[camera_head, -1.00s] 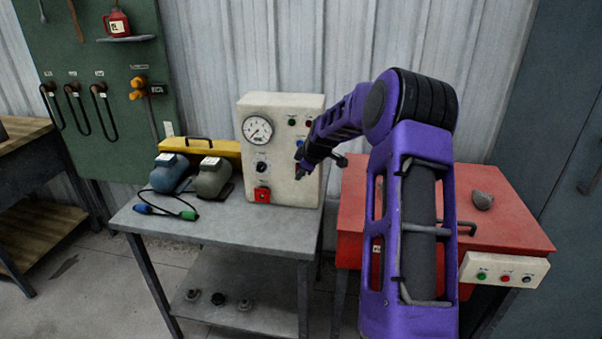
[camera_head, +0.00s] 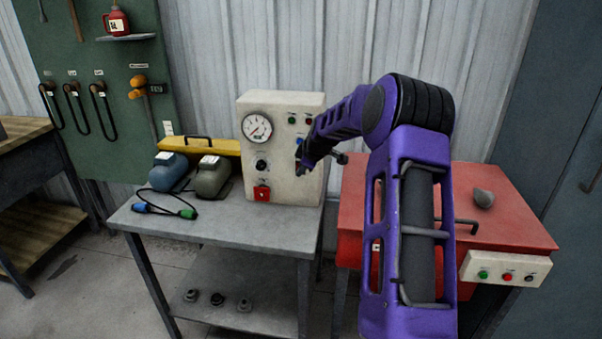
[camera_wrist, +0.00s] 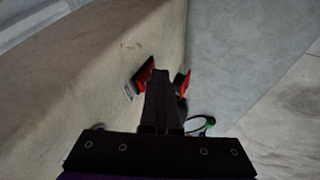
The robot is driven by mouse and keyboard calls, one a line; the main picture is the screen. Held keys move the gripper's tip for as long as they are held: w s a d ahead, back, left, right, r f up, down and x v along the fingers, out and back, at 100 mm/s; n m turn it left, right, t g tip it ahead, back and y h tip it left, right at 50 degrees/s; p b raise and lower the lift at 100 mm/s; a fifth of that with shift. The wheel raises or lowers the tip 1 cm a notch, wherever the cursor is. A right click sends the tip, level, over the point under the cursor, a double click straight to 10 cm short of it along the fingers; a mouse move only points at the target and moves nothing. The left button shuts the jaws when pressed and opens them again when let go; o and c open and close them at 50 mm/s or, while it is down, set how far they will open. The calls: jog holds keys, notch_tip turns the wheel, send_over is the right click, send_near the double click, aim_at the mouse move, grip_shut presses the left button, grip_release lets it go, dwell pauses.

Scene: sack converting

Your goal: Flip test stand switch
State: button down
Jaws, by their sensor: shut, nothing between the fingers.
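My gripper (camera_head: 301,171) is at the right part of the stand's front and hides some of the panel there. In the wrist view its dark fingers (camera_wrist: 158,92) are together and empty. Red parts (camera_wrist: 144,76) show on both sides of them, beside the cream panel (camera_wrist: 90,75). I cannot tell whether the fingertips touch anything.
Blue (camera_head: 170,171) and olive (camera_head: 211,177) motor-like units, a yellow case (camera_head: 205,146) and a cable (camera_head: 165,207) sit on the grey table (camera_head: 245,226) left of the stand. A red cabinet (camera_head: 500,215) with a button box (camera_head: 505,268) is at right.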

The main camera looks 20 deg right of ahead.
jog(key=shift+r, duration=0.2)
jog(key=shift+r+p, duration=0.3)
jog(key=shift+r, duration=0.45)
